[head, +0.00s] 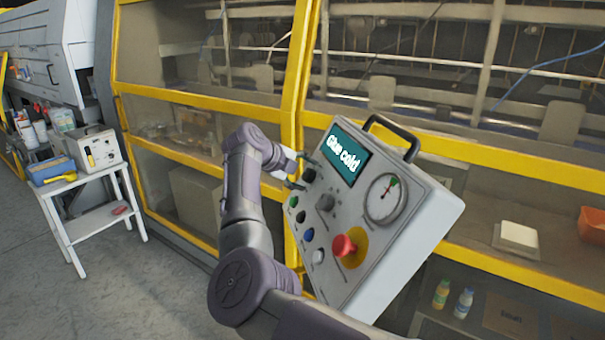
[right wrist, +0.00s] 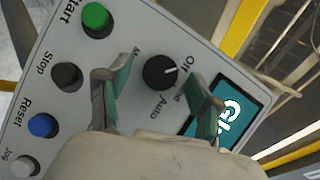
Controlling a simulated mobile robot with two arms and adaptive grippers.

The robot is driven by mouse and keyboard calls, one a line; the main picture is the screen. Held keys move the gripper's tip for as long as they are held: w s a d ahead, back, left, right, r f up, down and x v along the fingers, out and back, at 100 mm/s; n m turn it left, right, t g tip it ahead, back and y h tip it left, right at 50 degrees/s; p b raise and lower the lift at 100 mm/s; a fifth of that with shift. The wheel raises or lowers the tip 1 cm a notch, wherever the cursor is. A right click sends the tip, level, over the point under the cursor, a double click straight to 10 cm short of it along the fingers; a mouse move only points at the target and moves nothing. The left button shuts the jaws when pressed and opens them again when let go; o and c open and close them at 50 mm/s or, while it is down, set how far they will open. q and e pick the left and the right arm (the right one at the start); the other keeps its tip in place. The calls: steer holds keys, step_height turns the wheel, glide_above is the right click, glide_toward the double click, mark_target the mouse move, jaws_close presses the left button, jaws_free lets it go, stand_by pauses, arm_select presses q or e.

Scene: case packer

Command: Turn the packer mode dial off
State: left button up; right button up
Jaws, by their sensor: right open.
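The packer mode dial (right wrist: 160,72) is a round black knob on the grey control panel (right wrist: 125,35). Its white mark points to the right in the right wrist view, toward the "Off" lettering. "Auto" shows below it, and other lettering is partly covered by the fingers. In the head view the dark dial (head: 309,175) sits left of the screen. My right gripper (head: 305,172) is open at the panel, its fingers on either side of the dial (right wrist: 165,78). I cannot tell whether they touch it. My left gripper is not in view.
The panel also carries a "Glue cold" screen (head: 346,156), a gauge (head: 384,198), a grey knob (head: 325,202), a red stop button (head: 344,245) and several push buttons close to my gripper. A yellow-framed machine stands behind. A white side table (head: 92,222) stands left.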

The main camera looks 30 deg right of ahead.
step_height(320, 180, up, 10)
stand_by(0.5)
stand_by(0.4)
